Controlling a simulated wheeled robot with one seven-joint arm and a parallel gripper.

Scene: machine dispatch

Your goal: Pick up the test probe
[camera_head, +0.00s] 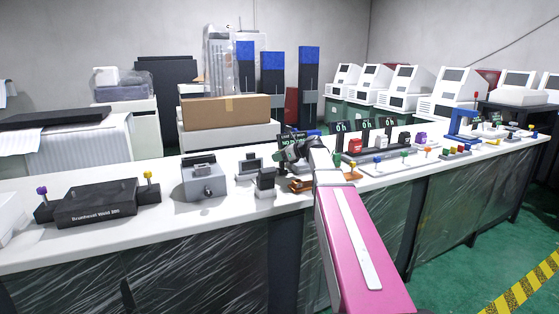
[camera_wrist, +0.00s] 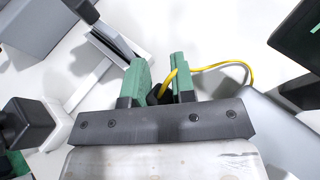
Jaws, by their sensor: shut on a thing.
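The test probe (camera_wrist: 155,96) shows in the wrist view as a dark body low between my gripper's two green fingers. A yellow cable (camera_wrist: 222,65) runs from it, up past the right finger and away to the right. My gripper (camera_wrist: 159,64) is shut on the probe, and the fingers hide part of it. In the head view my gripper (camera_head: 294,150) is over the white bench, at the end of my pink arm. The probe is too small and covered to make out there.
The white bench (camera_head: 232,219) carries a black box (camera_head: 95,205) at left, a grey device (camera_head: 203,182), and a small black block (camera_head: 265,182) just left of my gripper. Small coloured parts and signs stand to the right. A cardboard box (camera_head: 226,109) sits behind.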

